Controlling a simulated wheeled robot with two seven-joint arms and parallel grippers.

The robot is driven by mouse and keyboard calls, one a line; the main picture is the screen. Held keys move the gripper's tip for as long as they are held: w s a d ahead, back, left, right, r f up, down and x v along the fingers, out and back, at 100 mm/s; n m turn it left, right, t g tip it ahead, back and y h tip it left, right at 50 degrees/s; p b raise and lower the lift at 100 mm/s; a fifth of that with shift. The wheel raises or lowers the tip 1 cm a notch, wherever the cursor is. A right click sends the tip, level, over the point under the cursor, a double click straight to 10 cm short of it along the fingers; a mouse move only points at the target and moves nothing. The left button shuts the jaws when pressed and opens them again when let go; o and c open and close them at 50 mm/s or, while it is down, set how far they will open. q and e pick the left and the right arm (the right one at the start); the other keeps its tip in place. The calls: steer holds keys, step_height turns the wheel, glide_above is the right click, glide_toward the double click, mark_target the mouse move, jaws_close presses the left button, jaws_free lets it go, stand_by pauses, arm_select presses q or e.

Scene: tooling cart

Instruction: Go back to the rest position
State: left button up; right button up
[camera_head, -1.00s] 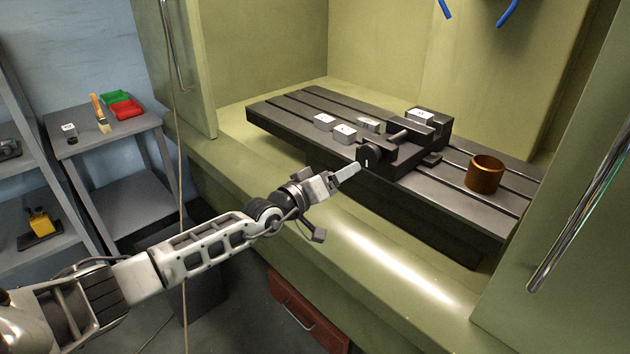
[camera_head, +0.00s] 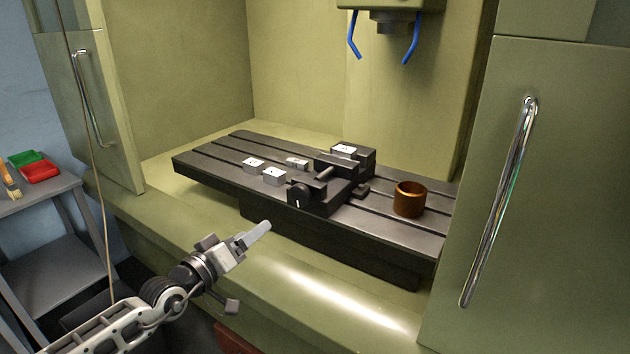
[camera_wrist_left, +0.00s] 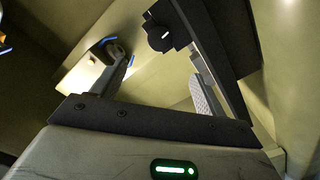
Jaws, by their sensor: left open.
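My left gripper (camera_head: 256,236) is in front of the machine's opening, over the front ledge, apart from the black slotted table (camera_head: 400,240). Its jaws are open and empty; in the left wrist view (camera_wrist_left: 160,75) the two fingers stand apart with nothing between them. My right gripper is in neither view.
The table bears a dark vise (camera_head: 325,190), several small pale blocks (camera_head: 273,177) and a copper-coloured cup (camera_head: 409,199). Green doors with handles flank the opening, the right handle (camera_head: 495,200) being near. A grey side stand (camera_head: 45,197) holds red and green bins. The front ledge (camera_head: 330,300) is bare.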

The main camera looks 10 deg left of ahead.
arm_select(q)
steer(key=s+d+f+m+g+y, duration=0.1)
steer(key=s+d+f+m+g, duration=0.1)
steer(key=s+f, duration=0.5)
steer(key=s+d+f+m+g+y, duration=0.1)
steer(key=s+d+f, duration=0.4)
steer(key=s, duration=0.6)
steer(key=s+d+f+m+g+y, duration=0.1)
steer(key=s+d+f+m+g, duration=0.2)
steer(key=s+f, duration=0.6)
steer(key=shift+d+g+y, duration=0.3)
steer(key=shift+d+g, duration=0.2)
steer(key=shift+d, duration=0.1)
steer(key=shift+f+m, duration=0.1)
steer(key=shift+m, duration=0.2)
